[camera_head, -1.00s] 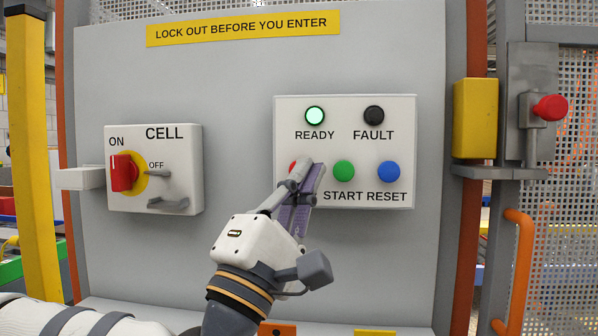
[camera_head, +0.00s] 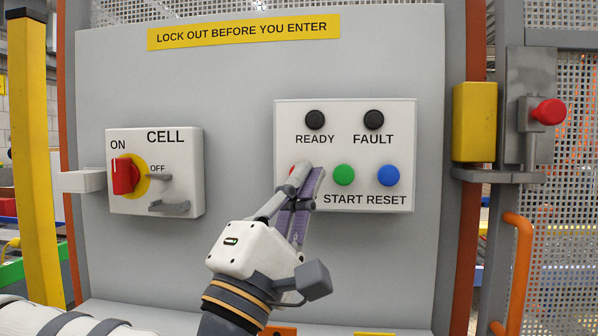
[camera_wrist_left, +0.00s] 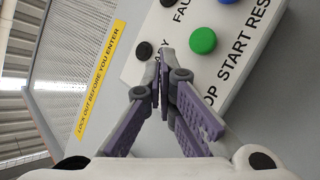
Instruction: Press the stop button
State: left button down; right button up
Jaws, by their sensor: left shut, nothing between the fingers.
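The control box (camera_head: 345,110) is a white panel with two lamps above and a row of buttons below. The red stop button (camera_head: 292,168) shows only as a sliver at the left of that row; my left gripper (camera_head: 308,174) covers the rest. The gripper's fingers are shut and empty, with the tips at the button; I cannot see the contact itself. In the left wrist view the closed fingertips (camera_wrist_left: 166,86) hide the button, and the end of its label, "OP", shows beside them. The READY lamp (camera_head: 315,120) is dark. My right gripper is not in view.
The green START button (camera_head: 344,175) is close to the right of my fingers, with the blue RESET button (camera_head: 388,175) beyond. A red and yellow CELL switch (camera_head: 125,175) is on the left. A red knob (camera_head: 549,112) and orange handle (camera_head: 519,270) are on the right.

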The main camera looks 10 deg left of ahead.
pick_arm(q)
jog(key=s+p, duration=0.1)
jog(key=s, duration=0.4)
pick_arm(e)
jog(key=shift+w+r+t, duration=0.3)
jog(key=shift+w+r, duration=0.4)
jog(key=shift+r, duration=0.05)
